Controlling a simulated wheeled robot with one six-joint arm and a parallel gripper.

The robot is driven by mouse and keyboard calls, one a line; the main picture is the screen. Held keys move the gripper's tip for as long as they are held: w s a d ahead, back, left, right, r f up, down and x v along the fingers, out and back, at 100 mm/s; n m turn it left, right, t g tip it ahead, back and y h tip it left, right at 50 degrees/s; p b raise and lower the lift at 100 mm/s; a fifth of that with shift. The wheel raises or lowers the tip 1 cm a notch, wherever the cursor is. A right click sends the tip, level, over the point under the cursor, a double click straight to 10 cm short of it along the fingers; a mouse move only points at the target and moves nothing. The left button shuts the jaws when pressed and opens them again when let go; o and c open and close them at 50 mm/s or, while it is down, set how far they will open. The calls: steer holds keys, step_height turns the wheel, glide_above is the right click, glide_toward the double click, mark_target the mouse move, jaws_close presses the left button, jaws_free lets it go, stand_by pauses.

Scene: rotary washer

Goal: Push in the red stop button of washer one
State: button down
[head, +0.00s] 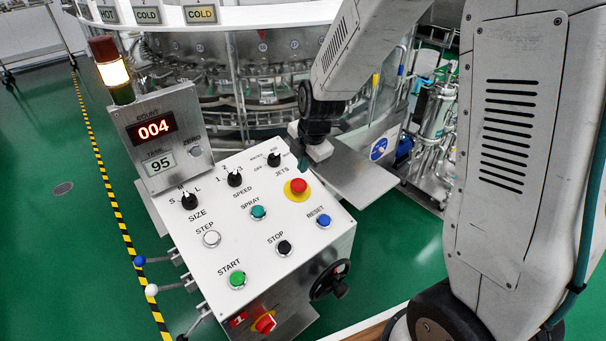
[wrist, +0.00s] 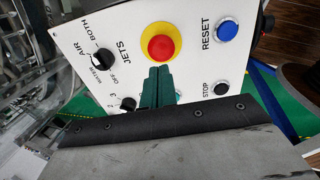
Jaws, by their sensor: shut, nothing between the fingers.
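The red mushroom stop button (head: 298,185) sits on a yellow round base at the upper right of the white sloping control panel (head: 225,270). In the wrist view the red button (wrist: 161,47) is near the top centre with its yellow ring around it. My gripper (head: 303,163) is just above the button in the head picture. In the wrist view its green fingers (wrist: 158,72) are together and empty, with tips at the ring's lower edge. Whether they touch the button I cannot tell. A red plate marked 1 (head: 238,319) is on the panel's front.
A black STOP button (head: 284,247), a blue RESET button (head: 324,221), a teal SPRAY button (head: 258,212) and the JETS knob (head: 274,159) are nearby. A display box (head: 163,140) with a lit lamp stands left. A red rotary switch (head: 264,322) and black handwheel (head: 330,280) are below.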

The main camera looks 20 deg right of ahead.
steer(key=v, duration=0.7)
steer(key=shift+r, duration=0.3)
steer(key=shift+s+d, duration=0.1)
steer(key=s+d+r+m, duration=0.1)
steer(key=s+r+m, duration=0.2)
steer(key=s+m, duration=0.4)
steer(key=s+d+r+m+g, duration=0.1)
steer(key=s+r+m, duration=0.3)
steer(key=s+m, duration=0.3)
steer(key=s+d+r+m+h, duration=0.1)
steer(key=s+r+m, duration=0.3)
steer(key=s, duration=0.9)
steer(key=m, duration=0.3)
steer(key=shift+s+d+r+m, duration=0.2)
steer(key=shift+s+m, duration=0.1)
steer(key=shift+m, duration=0.1)
